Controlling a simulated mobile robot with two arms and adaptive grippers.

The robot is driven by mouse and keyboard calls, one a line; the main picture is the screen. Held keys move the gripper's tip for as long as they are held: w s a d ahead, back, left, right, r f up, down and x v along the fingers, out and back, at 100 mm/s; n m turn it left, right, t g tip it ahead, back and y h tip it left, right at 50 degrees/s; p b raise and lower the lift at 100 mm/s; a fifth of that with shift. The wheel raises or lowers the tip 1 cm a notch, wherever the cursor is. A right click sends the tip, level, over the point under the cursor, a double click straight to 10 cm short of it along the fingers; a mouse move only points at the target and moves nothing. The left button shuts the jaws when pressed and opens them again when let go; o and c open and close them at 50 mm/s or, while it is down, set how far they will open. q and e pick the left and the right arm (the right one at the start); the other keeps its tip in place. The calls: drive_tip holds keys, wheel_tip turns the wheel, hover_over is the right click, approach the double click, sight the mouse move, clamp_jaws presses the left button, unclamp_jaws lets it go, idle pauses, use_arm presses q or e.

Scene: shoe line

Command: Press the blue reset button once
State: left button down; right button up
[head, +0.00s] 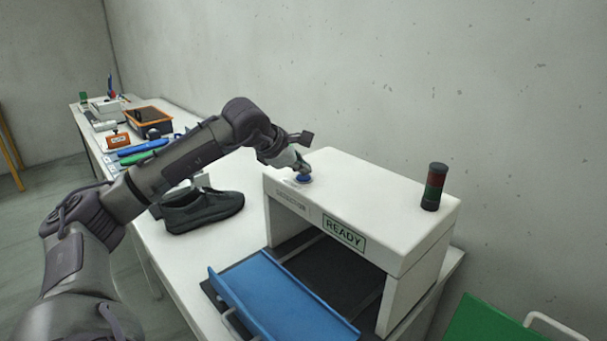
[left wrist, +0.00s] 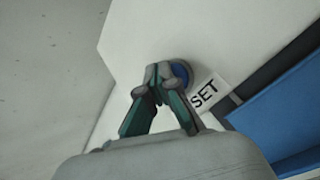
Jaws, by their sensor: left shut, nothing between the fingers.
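The blue reset button (head: 303,178) sits on the top of the white machine (head: 375,190), near its left front corner. My left gripper (head: 301,168) is shut and empty, with its fingertips right at the button. In the left wrist view, the shut fingertips (left wrist: 159,75) cover part of the blue button (left wrist: 181,76). A label (left wrist: 207,93) reading "SET" lies beside it, with part of it hidden. I cannot tell whether the fingertips touch the button or whether it is pushed down. My right gripper is in neither view.
A red and green signal light (head: 434,187) stands on the machine's right end. The front sign (head: 343,234) reads "READY". A blue tray (head: 272,300) is in front of the opening. A black shoe (head: 203,211) sits left of the machine. A grey wall is behind.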

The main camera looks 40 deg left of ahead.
sight(302, 177)
use_arm(q)
drive_tip(key=shift+r+p, duration=0.4)
drive_tip(key=shift+r, duration=0.3)
wheel_tip(302, 177, up, 5)
drive_tip(key=p, duration=0.4)
idle(0.7)
